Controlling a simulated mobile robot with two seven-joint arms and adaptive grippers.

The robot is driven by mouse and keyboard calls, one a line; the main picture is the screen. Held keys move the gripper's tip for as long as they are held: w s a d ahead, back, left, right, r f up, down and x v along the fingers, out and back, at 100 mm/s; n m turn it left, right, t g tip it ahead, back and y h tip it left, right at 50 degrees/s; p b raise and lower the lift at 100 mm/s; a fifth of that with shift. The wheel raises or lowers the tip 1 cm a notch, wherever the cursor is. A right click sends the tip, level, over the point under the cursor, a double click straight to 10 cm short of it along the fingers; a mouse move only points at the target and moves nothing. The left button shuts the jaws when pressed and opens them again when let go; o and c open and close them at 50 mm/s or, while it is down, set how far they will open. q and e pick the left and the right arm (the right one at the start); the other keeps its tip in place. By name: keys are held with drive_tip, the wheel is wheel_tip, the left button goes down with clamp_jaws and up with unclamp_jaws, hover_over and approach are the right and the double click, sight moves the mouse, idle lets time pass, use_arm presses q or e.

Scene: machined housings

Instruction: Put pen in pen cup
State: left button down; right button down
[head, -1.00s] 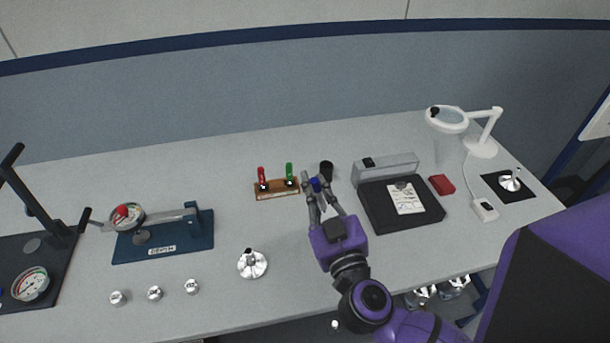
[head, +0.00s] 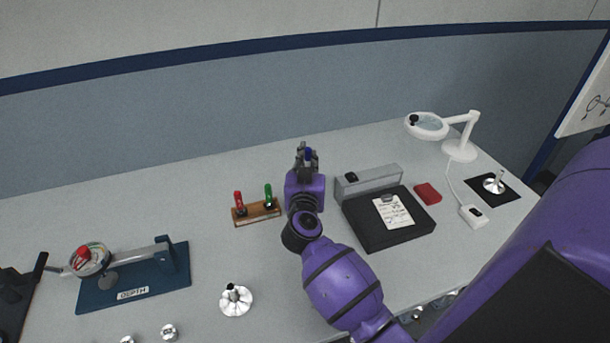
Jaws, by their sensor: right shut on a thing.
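My right gripper (head: 307,154) is shut on a blue pen (head: 309,154), of which only a small blue part shows between the fingers. The gripper is at the back of the bench, just right of the small wooden rack. The black pen cup is hidden now behind my purple right gripper body and wrist. I cannot tell whether the pen is above the cup or inside it. My left gripper is not in view.
A wooden rack (head: 243,219) with red and green tools stands left of the gripper. A grey box (head: 385,180) and black case (head: 365,231) stand right. A blue depth-gauge stand (head: 100,291) is far left. A magnifier lamp (head: 461,149) stands at the right.

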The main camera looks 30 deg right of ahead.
wheel_tip(320, 180, down, 5)
drive_tip(key=shift+r+b, duration=0.2)
drive_tip(key=shift+b, duration=0.65)
drive_tip(key=shift+f, duration=0.25)
drive_tip(key=shift+r, duration=0.25)
drive_tip(key=shift+w+f, duration=0.1)
drive_tip(key=c, duration=1.8)
unclamp_jaws()
drive_tip(key=shift+c, duration=0.2)
drive_tip(key=shift+o, duration=0.2)
drive_tip(key=v, duration=1.2)
